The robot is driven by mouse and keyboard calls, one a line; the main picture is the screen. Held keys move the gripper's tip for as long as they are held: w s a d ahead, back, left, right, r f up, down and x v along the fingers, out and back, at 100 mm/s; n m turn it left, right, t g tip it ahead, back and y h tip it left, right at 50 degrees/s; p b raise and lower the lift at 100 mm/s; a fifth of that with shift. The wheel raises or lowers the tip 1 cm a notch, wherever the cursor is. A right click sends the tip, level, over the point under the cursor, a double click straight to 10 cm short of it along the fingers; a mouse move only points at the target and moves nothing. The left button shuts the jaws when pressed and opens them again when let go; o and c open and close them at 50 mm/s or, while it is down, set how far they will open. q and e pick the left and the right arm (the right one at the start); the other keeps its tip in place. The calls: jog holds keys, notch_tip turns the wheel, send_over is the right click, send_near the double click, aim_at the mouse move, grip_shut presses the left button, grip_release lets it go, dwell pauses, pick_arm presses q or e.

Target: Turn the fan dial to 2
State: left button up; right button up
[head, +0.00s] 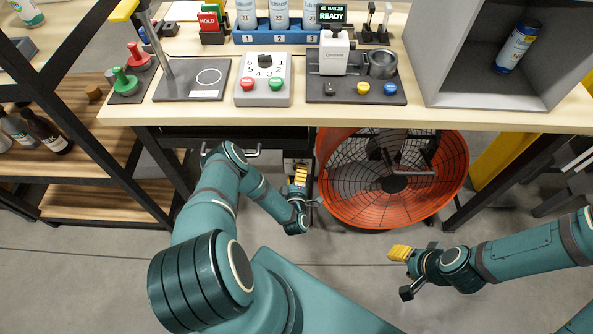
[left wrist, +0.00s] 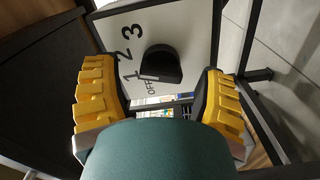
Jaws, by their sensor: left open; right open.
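The fan dial is a black knob (left wrist: 160,64) on a white panel (left wrist: 190,25) marked 3, 2, 1 and OFF, seen in the left wrist view. Which mark it points to I cannot tell for sure. My left gripper (left wrist: 158,98) is open, with yellow fingers apart on either side of the knob's line and apparently short of it. In the head view my left gripper (head: 305,189) is below the table edge, left of the orange fan (head: 325,185), and largely hides the panel.
The workbench (head: 350,114) overhangs the fan and left gripper. On it stand a numbered dial box (head: 264,85), a white machine (head: 334,55) and a grey booth (head: 460,90). A wooden shelf (head: 110,195) stands left. Open floor lies in front of the fan.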

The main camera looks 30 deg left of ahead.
pick_arm(q)
jog(key=v, duration=1.1)
jog(key=shift+d, duration=0.15)
